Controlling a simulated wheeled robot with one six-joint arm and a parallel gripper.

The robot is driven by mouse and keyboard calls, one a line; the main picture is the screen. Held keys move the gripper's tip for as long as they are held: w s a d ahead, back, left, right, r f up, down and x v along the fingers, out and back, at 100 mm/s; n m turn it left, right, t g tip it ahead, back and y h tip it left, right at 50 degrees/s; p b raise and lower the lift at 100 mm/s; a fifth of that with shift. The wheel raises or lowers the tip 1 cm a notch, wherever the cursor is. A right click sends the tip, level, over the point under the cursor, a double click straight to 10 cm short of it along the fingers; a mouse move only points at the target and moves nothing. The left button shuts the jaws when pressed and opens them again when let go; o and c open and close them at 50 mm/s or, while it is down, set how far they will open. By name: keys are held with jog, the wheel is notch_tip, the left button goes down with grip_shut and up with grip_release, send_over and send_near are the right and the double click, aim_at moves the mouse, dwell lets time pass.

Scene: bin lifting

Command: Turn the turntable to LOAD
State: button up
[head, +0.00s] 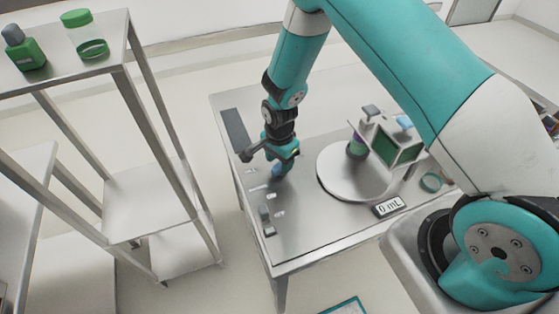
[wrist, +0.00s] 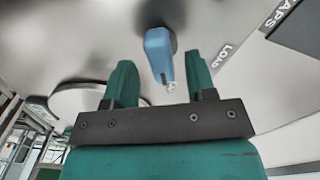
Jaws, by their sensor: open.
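The turntable (head: 335,185) is a pale round disc on the steel table, with a bottle (head: 356,147) standing at its far side. A blue lever (wrist: 159,50) on a dark round base points down between my fingers in the wrist view. The printed word LOAD (wrist: 223,56) lies on the table to the right of it. In the head view the lever (head: 277,171) is mostly covered by my gripper (head: 281,168). My gripper is open, its two teal fingers (wrist: 160,80) on either side of the lever's tip; I cannot tell whether they touch it.
A box with a green opening (head: 388,150) stands behind the turntable. A 0 mL display (head: 389,206), a green ring (head: 431,182) and small grey knobs (head: 264,215) are on the table (head: 310,245). A dark pad (head: 235,131) lies at its left edge. A metal shelf (head: 125,75) stands at left.

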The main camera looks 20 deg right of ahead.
jog(key=shift+f, duration=1.1)
jog(key=c, duration=0.9)
